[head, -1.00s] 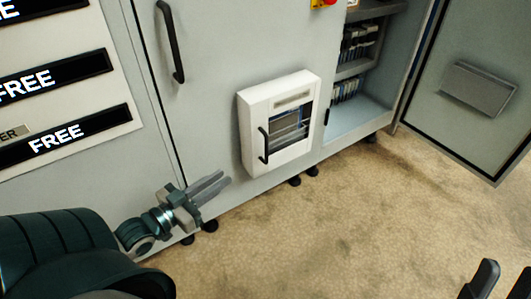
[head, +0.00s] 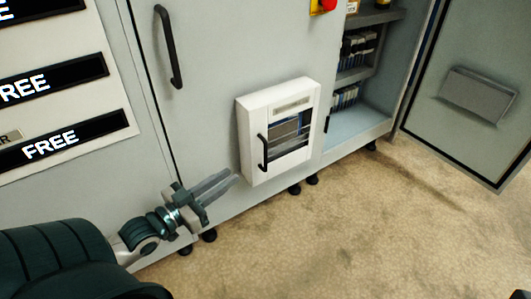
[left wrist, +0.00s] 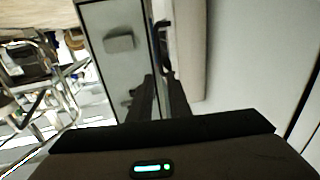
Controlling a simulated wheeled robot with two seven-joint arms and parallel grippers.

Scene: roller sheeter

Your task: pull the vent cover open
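The vent cover (head: 248,150) is the white framed front of a box on the grey cabinet door, with a dark window and a black upright handle (head: 262,152) on its left side. It looks shut. My left gripper (head: 233,178) is just left of and below the handle, apart from it, fingers pointing right. In the left wrist view its two dark fingers (left wrist: 160,95) stand apart with nothing between them. The cover's pale edge (left wrist: 190,50) and the dark handle (left wrist: 161,42) show beyond the fingertips. Only a dark sliver, possibly my right gripper, shows at the bottom right corner.
A long black door handle (head: 168,47) is above left. An open cabinet bay with shelves (head: 362,75) and its swung-out door (head: 470,90) are to the right. A red knob (head: 327,4) is at the top. The carpet (head: 330,230) in front is clear.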

